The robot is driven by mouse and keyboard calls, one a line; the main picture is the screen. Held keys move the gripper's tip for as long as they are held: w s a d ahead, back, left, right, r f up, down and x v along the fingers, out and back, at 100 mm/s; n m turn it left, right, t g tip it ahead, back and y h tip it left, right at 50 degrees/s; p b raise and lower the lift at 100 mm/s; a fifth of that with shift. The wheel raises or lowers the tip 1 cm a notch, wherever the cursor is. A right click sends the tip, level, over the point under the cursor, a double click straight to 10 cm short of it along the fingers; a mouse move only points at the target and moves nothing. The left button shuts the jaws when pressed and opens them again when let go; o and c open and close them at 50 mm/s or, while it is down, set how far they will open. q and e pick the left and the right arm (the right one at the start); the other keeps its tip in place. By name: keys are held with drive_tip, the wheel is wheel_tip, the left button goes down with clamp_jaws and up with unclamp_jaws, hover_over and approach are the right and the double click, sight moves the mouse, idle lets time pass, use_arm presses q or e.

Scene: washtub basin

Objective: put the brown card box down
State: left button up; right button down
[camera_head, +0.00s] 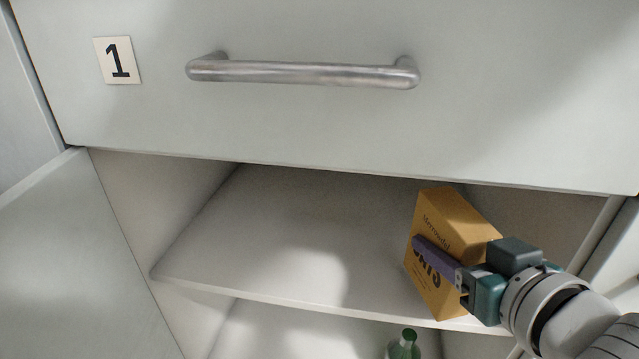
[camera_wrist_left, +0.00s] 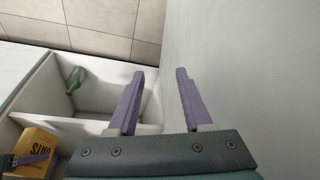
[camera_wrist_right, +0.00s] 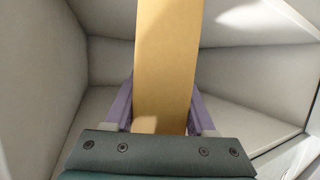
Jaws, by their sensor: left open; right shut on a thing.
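The brown card box (camera_head: 460,222) is a yellow-brown carton with dark lettering, at the right end of the upper cabinet shelf (camera_head: 262,235). It looks tilted in the head view; I cannot tell whether it touches the shelf. My right gripper (camera_head: 440,262) is shut on the box, with purple fingers on its sides. In the right wrist view the box (camera_wrist_right: 166,65) stands between the two fingers (camera_wrist_right: 160,112). The left wrist view also shows the box (camera_wrist_left: 38,146) at lower left. My left gripper (camera_wrist_left: 157,92) is open and empty, beside a pale panel.
A drawer front (camera_head: 300,125) with a metal handle (camera_head: 305,73) and a "1" label (camera_head: 118,60) is above the shelf. A green bottle (camera_head: 403,346) stands in the lower compartment. An open door (camera_head: 75,260) is at left. The shelf's left and middle are clear.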

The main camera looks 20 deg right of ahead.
drive_tip(key=b+x, duration=0.3)
drive_tip(key=x, duration=0.1)
drive_tip(key=b+x, duration=0.2)
drive_tip(key=x, duration=0.3)
drive_tip(key=shift+w+f+b, duration=0.25)
drive_tip(key=shift+f+b, duration=0.1)
drive_tip(key=shift+b, duration=0.05)
drive_tip(key=shift+r, duration=0.15)
drive_tip(key=c, duration=0.7)
unclamp_jaws()
drive_tip(key=o, duration=0.5)
